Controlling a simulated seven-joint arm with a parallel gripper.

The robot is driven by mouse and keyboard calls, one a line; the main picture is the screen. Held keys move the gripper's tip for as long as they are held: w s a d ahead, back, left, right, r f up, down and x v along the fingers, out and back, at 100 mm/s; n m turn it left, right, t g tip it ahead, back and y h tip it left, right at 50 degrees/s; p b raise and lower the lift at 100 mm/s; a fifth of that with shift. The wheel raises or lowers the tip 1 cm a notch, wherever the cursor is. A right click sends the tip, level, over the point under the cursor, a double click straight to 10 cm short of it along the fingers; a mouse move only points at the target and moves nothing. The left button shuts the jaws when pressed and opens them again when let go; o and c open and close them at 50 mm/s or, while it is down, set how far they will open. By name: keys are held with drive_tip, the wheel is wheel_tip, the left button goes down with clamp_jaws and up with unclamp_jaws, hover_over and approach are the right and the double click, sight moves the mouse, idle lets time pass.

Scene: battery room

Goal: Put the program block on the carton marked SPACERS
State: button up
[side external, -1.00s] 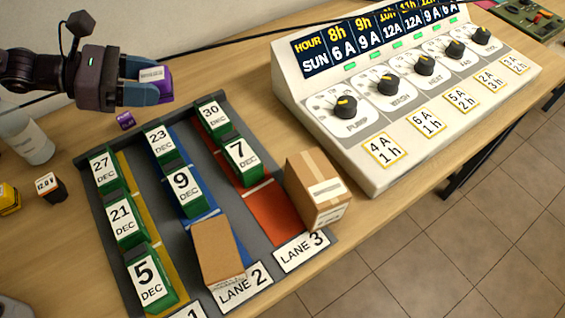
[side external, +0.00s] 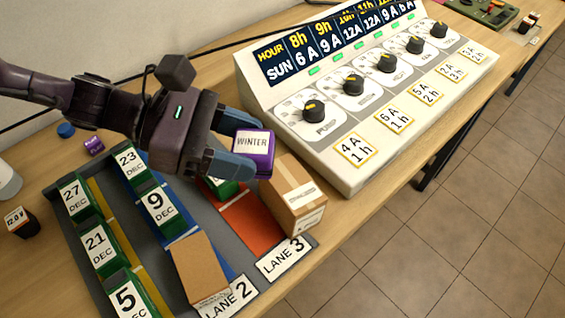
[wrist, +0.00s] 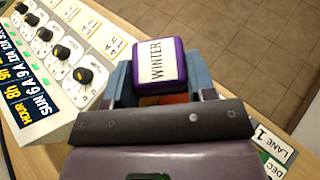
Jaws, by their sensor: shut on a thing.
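The program block (side external: 253,150) is purple with a white label reading WINTER. My gripper (side external: 243,156) is shut on it and holds it above the far part of lane 3, up and to the left of a taped brown carton (side external: 293,198). The block (wrist: 160,62) also shows between my fingers (wrist: 160,80) in the wrist view. A second brown box (side external: 198,268) sits in lane 2, with no readable marking. Which one is marked SPACERS I cannot tell.
Green dated batteries (side external: 98,245) stand in the lanes of the grey tray (side external: 228,222). A large white control panel (side external: 345,150) with black knobs stands just right of the taped carton. The table's front edge is close to the carton.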

hover_over(282, 182)
wheel_tip(282, 182, down, 6)
drive_tip(key=shift+s+f, duration=0.1)
drive_tip(key=shift+f, duration=1.65)
drive_tip(key=shift+f, duration=0.45)
drive_tip(key=o, duration=0.9)
drive_tip(key=shift+o, duration=0.2)
drive_tip(key=shift+r, duration=0.25)
drive_tip(key=v, duration=1.2)
drive_tip(key=shift+r, duration=0.15)
